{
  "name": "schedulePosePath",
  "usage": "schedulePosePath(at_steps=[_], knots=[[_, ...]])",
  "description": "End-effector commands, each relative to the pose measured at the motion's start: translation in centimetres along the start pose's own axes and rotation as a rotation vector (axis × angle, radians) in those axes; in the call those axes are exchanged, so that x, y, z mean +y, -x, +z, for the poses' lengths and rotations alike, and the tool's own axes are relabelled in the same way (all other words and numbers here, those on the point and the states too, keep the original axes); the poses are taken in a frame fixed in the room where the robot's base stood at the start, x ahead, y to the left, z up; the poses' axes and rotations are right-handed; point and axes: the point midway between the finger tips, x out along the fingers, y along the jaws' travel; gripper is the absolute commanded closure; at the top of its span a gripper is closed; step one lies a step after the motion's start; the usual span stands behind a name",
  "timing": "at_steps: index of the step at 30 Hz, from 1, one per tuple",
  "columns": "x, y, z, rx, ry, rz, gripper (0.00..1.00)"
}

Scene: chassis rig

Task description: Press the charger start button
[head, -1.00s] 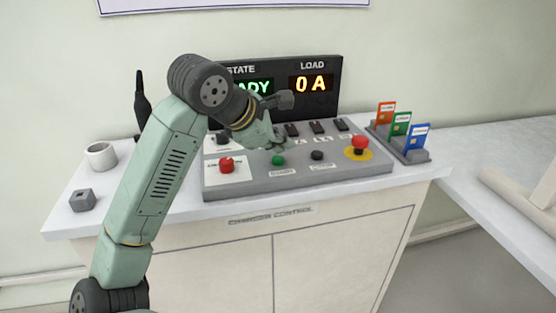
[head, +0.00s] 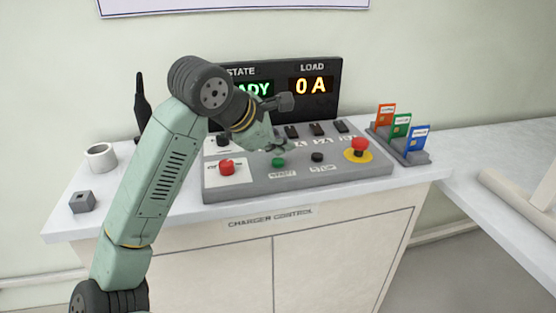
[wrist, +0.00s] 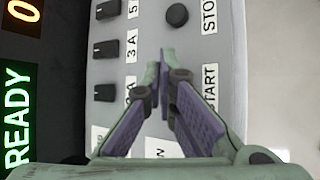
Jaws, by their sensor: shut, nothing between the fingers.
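The green start button (head: 278,162) sits on the sloping grey charger control panel (head: 340,180), above a START label that also shows in the wrist view (wrist: 210,88). My gripper (head: 287,149) is just above and behind this button in the head view. In the wrist view the fingers (wrist: 164,60) are shut and empty, beside the START label, and they hide the green button. I cannot tell whether the tips touch it. The display (head: 312,84) reads READY, partly covered by my arm, and 0 A.
A black stop button (head: 317,157) is right of the green one. A red button (head: 227,166) is at left, a red emergency knob (head: 360,146) at right. Black switches (head: 316,128) line the panel's back. Coloured cards (head: 400,124) stand in a rack at far right.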

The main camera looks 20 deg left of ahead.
Motion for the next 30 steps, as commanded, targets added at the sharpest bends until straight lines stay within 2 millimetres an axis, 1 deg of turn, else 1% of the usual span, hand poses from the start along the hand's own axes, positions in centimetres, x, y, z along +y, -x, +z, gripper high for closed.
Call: schedulePosePath(at_steps=[11,30], knots=[[-0.47,-0.64,-0.51,0.001,0.0,0.0,1.0],[-0.56,-0.77,-0.58,0.0,0.0,0.0,1.0]])
